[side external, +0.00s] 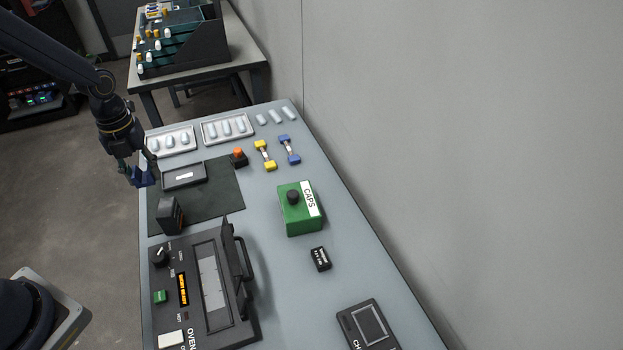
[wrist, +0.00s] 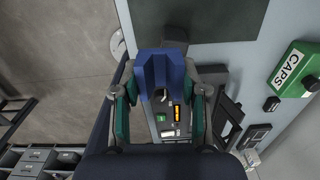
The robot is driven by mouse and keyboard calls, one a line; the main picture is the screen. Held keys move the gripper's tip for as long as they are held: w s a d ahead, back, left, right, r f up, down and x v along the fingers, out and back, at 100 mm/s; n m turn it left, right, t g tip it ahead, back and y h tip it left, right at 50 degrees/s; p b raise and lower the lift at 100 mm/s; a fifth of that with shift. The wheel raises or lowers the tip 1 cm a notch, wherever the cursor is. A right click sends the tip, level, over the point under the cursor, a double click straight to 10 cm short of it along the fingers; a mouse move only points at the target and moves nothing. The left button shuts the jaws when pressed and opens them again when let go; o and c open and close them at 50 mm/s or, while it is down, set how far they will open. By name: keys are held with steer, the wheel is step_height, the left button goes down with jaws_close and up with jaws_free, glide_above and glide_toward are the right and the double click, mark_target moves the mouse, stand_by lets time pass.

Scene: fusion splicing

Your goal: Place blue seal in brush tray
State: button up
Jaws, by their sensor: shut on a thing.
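My gripper (side external: 143,170) is at the left edge of the table, beside the dark mat. In the wrist view my gripper (wrist: 160,95) is shut on a blue block with a groove down its middle, which I take as the blue seal (wrist: 150,66). The blue seal (side external: 147,181) shows only in part in the side view. A small black tray (side external: 184,185) lies on the mat just right of the gripper. Two light trays, one at left (side external: 153,153) and one at right (side external: 206,143), hold pale capsules behind it. I cannot tell which is the brush tray.
A black block (side external: 170,215) stands on the mat (side external: 225,195). An oven unit (side external: 210,290) is in front. A green CAPS box (side external: 298,210), a yellow piece (side external: 264,155), a blue piece (side external: 289,150) and an orange-topped button (side external: 239,157) stand to the right. Floor lies left.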

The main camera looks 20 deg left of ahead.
steer(key=shift+w+a+f+n, duration=0.15)
steer(key=shift+a, duration=0.35)
steer(key=shift+w+a+f+n, duration=0.1)
steer(key=shift+a+n, duration=0.05)
steer(key=shift+a, duration=0.35)
steer(key=w+a+f, duration=0.2)
steer(key=w+f, duration=0.2)
steer(key=w, duration=0.4)
glide_above(184, 177)
step_height(184, 177, down, 5)
steer(key=shift+s+f, duration=0.1)
steer(key=shift+w+f, duration=0.2)
steer(key=shift+f, duration=1.45)
steer(key=shift+f, duration=0.1)
steer(key=o, duration=1.1)
